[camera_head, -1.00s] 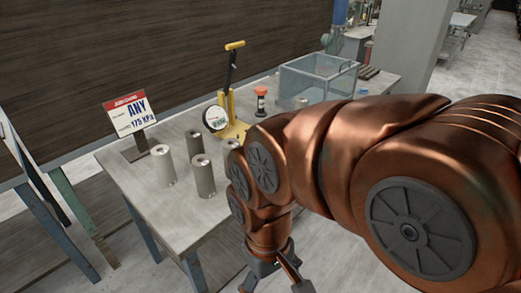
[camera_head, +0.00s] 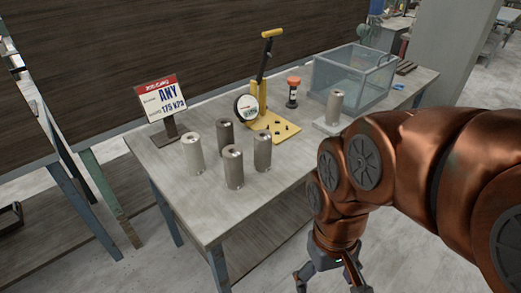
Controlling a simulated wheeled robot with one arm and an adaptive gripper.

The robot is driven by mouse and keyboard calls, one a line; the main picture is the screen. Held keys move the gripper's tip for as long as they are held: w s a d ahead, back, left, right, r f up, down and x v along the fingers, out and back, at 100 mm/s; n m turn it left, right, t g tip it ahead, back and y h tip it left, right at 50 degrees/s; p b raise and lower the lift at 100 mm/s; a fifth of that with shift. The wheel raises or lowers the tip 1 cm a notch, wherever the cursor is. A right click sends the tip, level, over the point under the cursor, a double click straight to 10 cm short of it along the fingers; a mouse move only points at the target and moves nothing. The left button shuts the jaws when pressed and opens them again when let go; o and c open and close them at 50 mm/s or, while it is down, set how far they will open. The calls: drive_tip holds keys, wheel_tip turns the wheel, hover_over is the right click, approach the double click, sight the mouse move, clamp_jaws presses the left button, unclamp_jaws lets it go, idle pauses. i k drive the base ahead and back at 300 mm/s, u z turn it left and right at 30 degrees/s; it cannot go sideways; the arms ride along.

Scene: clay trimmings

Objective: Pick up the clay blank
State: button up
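Several upright clay blanks stand on the grey table (camera_head: 215,213). A paler one (camera_head: 194,153) is at the left, a darker one (camera_head: 225,133) behind, another (camera_head: 233,168) in front and one (camera_head: 262,153) to the right. A further cylinder (camera_head: 334,106) stands apart on a small pale slab (camera_head: 325,127) at the table's right. My gripper (camera_head: 328,282) hangs low beyond the table's front edge, at the bottom of the view. Its fingers are spread with nothing visible between them; the tips are partly cut off by the frame.
A sign (camera_head: 162,98) reading "ANY 175 kPa" stands at the left. A yellow press with a dial (camera_head: 247,107), an orange-capped bottle (camera_head: 293,90) and a clear tank (camera_head: 350,75) stand toward the back. The table's front left is clear.

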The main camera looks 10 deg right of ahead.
sight(262, 138)
drive_tip(key=k, duration=1.05)
drive_tip(key=u, duration=0.7)
drive_tip(key=i, duration=0.95)
drive_tip(key=u, duration=0.25)
